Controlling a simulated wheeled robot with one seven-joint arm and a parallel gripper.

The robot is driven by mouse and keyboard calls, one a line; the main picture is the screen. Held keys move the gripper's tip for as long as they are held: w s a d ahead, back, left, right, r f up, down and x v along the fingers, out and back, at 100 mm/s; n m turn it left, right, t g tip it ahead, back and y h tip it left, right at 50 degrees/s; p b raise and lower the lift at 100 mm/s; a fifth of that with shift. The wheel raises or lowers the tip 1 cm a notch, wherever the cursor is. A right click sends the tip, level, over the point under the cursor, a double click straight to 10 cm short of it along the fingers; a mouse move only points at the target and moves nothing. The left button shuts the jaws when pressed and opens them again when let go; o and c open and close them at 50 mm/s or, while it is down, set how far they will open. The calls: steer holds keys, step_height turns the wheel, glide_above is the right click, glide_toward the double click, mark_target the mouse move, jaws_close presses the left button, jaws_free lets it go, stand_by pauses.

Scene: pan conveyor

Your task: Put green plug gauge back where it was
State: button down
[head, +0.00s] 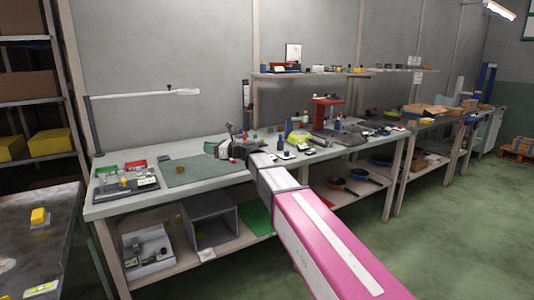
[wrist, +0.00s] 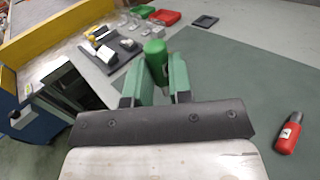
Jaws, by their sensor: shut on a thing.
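In the wrist view my gripper (wrist: 161,76), with green fingers, is shut on the green plug gauge (wrist: 155,50). The gauge's rounded green end sticks out past the fingertips; its lower part is hidden between the fingers. In the head view my gripper (head: 226,148) is over the workbench near the right side of the green-grey mat (head: 190,172), and the gauge cannot be made out there. A red plug gauge (wrist: 289,134) with a white label and dark end lies on the mat at the right of the wrist view.
A dark tray (wrist: 112,57) with small parts lies on the bench, with a red bin (wrist: 165,17) and green bin (wrist: 143,11) beyond it. A small dark tray (wrist: 205,21) lies near the mat. Much of the mat is clear. A lamp (head: 150,94) overhangs the bench's left end.

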steer(key=s+d+f+m+t, duration=0.1)
steer(key=d+f, duration=0.2)
steer(key=d, duration=0.5)
steer(key=s+d+f+t+h, duration=0.1)
steer(key=d+f, duration=0.2)
steer(key=d, duration=0.4)
steer(key=s+d+f+m+t, duration=0.1)
steer(key=d+f, duration=0.3)
steer(key=d, duration=0.4)
steer(key=s+d+f+m+t, duration=0.1)
steer(key=s+d+f, duration=0.1)
steer(key=d, duration=0.4)
steer(key=s+d+f+t+h, duration=0.1)
steer(key=s+d+f, duration=0.2)
steer(key=s+d, duration=0.2)
steer(key=s+d+f+m+t+h, duration=0.1)
steer(key=s+d, duration=0.3)
steer(key=d, duration=0.5)
steer(key=shift+s+d+f+m+t, duration=0.15)
steer(key=shift+d+f+m+t, duration=0.15)
steer(key=shift+f, duration=0.35)
